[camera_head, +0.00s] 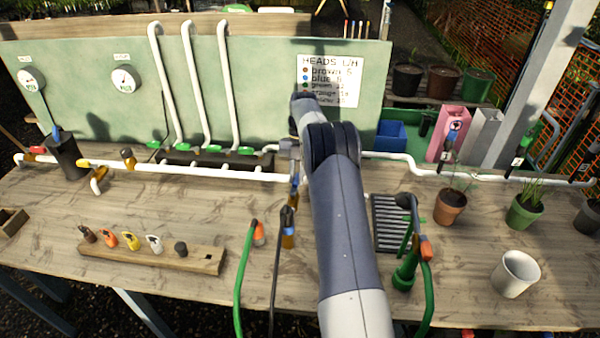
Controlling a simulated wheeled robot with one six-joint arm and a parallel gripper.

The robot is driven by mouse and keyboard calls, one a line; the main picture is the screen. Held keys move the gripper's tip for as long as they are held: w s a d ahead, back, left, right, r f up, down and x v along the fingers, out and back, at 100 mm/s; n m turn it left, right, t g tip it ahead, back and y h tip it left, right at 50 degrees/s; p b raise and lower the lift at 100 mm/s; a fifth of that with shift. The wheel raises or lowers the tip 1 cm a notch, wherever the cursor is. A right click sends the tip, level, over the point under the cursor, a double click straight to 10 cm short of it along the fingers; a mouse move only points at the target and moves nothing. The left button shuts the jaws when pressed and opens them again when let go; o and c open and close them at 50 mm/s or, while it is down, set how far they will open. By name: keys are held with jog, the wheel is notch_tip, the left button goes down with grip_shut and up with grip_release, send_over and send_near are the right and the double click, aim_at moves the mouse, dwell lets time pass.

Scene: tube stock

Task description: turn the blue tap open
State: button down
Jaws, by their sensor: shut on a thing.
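My arm reaches up over the middle of the bench and bends down at the far end. My gripper (292,168) points down at the white pipe and is mostly edge-on, partly beside my own arm. It is shut on a small blue part, which looks like the blue tap (294,181), on the pipe run. The tap is small and partly covered, so its handle angle cannot be told. The white pipe (200,171) runs along the bench to the left of it.
A red tap (37,150) and a yellow tap (82,163) sit further left. Hose ends (288,238) stand in front of my gripper. A wooden block (150,252) holds several nozzles. A green stand (405,270), pots (450,207) and a white cup (515,273) are right.

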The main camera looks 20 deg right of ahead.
jog(key=shift+w+a+n+h, duration=0.2)
jog(key=shift+a+n+h, duration=0.1)
jog(key=shift+n, duration=0.4)
jog(key=c, duration=1.4)
grip_release()
jog(key=shift+o, duration=0.2)
jog(key=shift+w+d+r, duration=0.15)
jog(key=shift+w+r, duration=0.15)
jog(key=shift+r, duration=0.3)
jog(key=p+v, duration=0.4)
jog(key=v, duration=0.2)
jog(key=shift+r, duration=0.1)
